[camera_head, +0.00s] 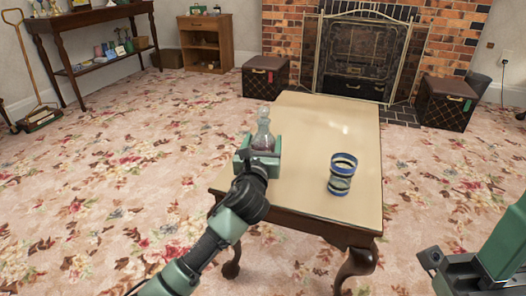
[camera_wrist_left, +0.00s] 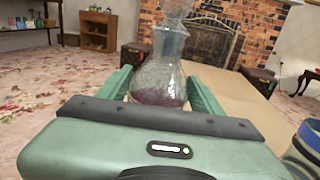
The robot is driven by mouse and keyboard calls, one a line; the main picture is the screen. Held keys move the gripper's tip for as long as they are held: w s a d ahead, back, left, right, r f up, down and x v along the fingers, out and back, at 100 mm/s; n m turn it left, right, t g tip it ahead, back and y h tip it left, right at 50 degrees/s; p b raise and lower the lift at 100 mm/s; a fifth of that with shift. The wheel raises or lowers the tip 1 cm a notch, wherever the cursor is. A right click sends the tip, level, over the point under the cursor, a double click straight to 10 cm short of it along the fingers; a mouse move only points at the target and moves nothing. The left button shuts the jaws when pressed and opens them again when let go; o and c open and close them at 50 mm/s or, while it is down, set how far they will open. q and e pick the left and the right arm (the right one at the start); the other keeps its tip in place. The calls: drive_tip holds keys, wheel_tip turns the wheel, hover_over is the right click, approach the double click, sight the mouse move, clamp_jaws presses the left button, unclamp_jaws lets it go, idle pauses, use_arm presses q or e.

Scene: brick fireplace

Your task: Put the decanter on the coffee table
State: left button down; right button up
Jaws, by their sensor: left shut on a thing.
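The glass decanter (camera_head: 263,136) is clear, with a stopper and dark liquid in its base. My left gripper (camera_head: 260,152) is shut on it and holds it upright at the left edge of the coffee table (camera_head: 318,122). In the left wrist view the decanter (camera_wrist_left: 160,75) stands between the two green fingers (camera_wrist_left: 158,90). The gripper hides the decanter's bottom, so I cannot tell whether it touches the tabletop. My right gripper (camera_head: 455,268) is at the lower right, away from the table; its fingers are not clear.
A blue-banded glass (camera_head: 342,174) stands on the table's right front part. The rest of the tabletop is bare. Two dark boxes (camera_head: 266,76) (camera_head: 446,102) flank the fireplace (camera_head: 360,55). A console table (camera_head: 95,62) stands at the back left.

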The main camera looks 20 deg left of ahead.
use_arm(q)
drive_tip(key=shift+f, duration=0.45)
drive_tip(key=shift+r, duration=0.1)
drive_tip(key=shift+c, duration=1.4)
unclamp_jaws()
drive_tip(key=shift+f, duration=0.3)
drive_tip(key=shift+r, duration=0.15)
